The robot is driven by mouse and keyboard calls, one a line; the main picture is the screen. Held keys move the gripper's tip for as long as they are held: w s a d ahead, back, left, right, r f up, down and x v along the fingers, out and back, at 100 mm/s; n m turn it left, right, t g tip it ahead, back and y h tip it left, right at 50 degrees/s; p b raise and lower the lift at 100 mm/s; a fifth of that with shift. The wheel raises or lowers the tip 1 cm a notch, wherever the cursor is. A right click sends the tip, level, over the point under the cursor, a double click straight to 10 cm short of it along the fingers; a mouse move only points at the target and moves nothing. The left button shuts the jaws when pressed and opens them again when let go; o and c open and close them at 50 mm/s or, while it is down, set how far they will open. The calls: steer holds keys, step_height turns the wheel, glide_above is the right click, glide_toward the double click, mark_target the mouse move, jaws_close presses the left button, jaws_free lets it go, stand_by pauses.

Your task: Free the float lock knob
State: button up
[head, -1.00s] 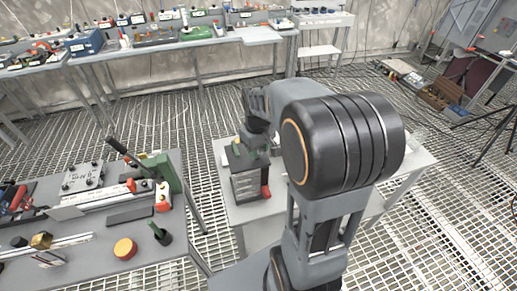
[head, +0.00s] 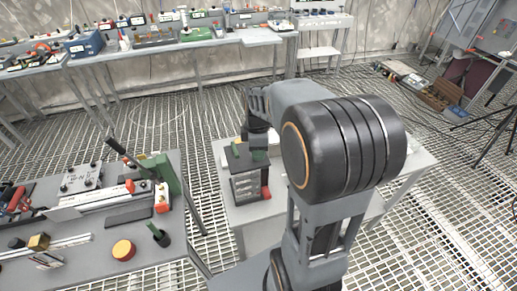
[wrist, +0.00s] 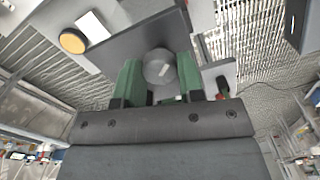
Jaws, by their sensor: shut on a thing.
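A round grey knob (wrist: 159,62) with a small pale mark shows in the wrist view, on a dark flat plate (wrist: 118,52). My gripper (wrist: 160,76) has its two green fingers on either side of the knob and is shut on it. In the head view my gripper (head: 256,146) is at the top of a dark block-shaped unit (head: 247,186) on the middle table. The knob is hidden there by my gripper and arm. A red part (head: 266,192) sits on the unit's right side.
The left bench (head: 85,262) carries a yellow-topped round button (head: 124,249), a green block and several tools. A long bench with several devices stands at the back. The grating floor between is clear.

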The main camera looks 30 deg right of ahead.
steer(key=shift+n, duration=2.2)
steer(key=o, duration=0.9)
step_height(320, 180, up, 14)
steer(key=shift+f, duration=0.1)
